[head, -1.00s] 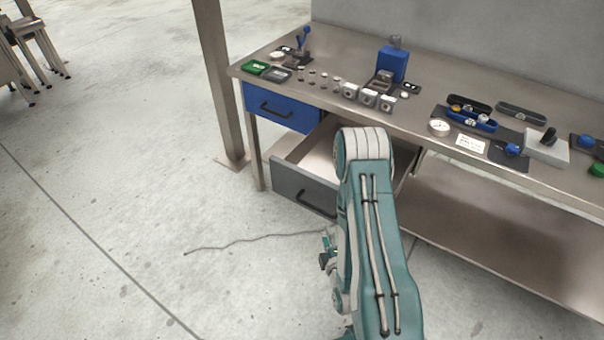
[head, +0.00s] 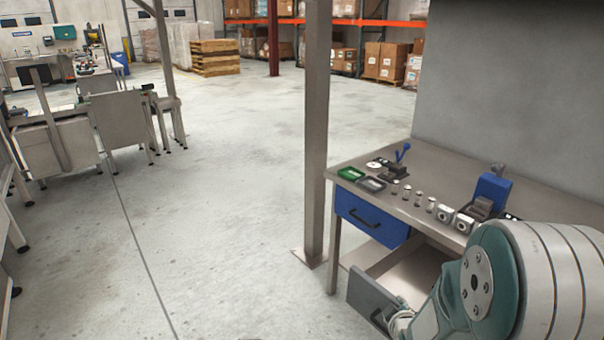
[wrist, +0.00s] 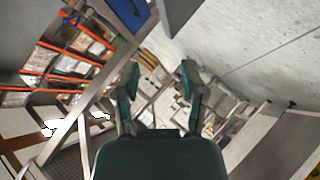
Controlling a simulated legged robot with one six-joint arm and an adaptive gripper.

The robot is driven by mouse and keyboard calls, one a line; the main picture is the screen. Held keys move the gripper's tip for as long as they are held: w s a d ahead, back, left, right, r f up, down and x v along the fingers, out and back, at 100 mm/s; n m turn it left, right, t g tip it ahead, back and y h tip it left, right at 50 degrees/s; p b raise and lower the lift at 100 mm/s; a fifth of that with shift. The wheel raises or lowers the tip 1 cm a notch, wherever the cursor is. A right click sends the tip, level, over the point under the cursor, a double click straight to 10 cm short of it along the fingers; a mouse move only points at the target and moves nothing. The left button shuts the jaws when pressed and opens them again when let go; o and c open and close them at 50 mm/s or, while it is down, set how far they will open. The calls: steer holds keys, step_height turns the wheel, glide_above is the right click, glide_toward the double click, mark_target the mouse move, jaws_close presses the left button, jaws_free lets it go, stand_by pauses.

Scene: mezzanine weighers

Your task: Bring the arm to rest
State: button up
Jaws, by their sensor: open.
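My gripper (wrist: 158,82) shows in the wrist view with its two green-tipped fingers spread apart and nothing between them. The wrist view is strongly tilted, with the orange racking at the left and the concrete floor at the upper right. In the head view my arm fills the lower right corner, in front of the workbench.
The workbench (head: 455,172) carries small weights, a green tray (head: 350,173) and a blue device (head: 493,190). Its blue drawer (head: 372,218) is closed; the grey lower drawer (head: 372,300) stands open near my arm. A steel post (head: 316,130) stands beside it. Floor (head: 220,220) at left is clear.

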steer(key=s+a+r+m+g, duration=0.3)
steer(key=s+r+m, duration=0.1)
steer(key=s+r, duration=0.5)
steer(key=s+a+r+m+g+y, duration=0.1)
steer(key=s+a+r+m+g, duration=0.2)
steer(key=s+r, duration=0.7)
steer(key=s+m, duration=0.2)
steer(key=s, duration=0.2)
steer(key=shift+s+a+r, duration=0.3)
steer(key=shift+d, duration=0.1)
